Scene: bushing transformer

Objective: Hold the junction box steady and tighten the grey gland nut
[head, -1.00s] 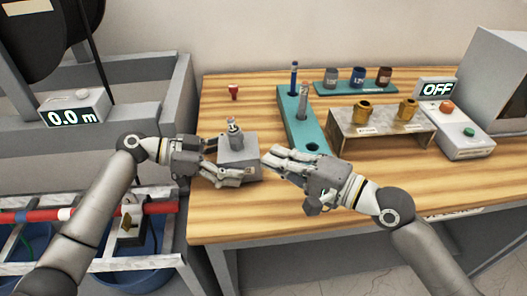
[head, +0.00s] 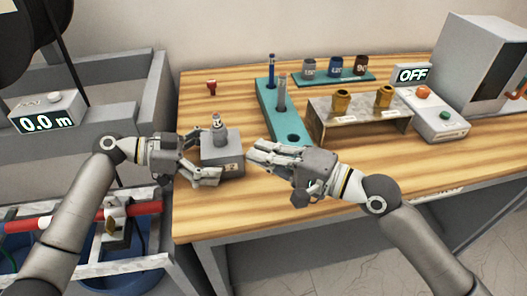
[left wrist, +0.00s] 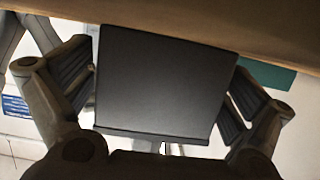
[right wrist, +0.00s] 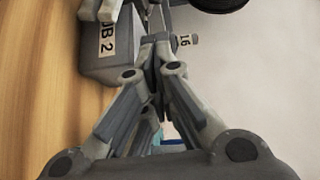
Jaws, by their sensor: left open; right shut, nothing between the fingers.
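The junction box (head: 222,152) is a grey block near the left front of the wooden table. The grey gland nut (head: 218,130) stands upright on its top. My left gripper (head: 208,160) is open, with its fingers on either side of the box; in the left wrist view the box (left wrist: 165,85) lies between the fingers, with a gap on the right. My right gripper (head: 255,153) is shut and empty, just right of the box. In the right wrist view the box (right wrist: 108,55) carries a "JB 2" label, and the closed fingertips (right wrist: 155,50) are beside it.
A teal holder (head: 272,115) with upright tools stands behind my right gripper. A metal stand with brass parts (head: 358,118), a teal rack of small cups (head: 333,78) and a switch box reading OFF (head: 435,115) stand further right. A small red item (head: 211,86) lies at the back left.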

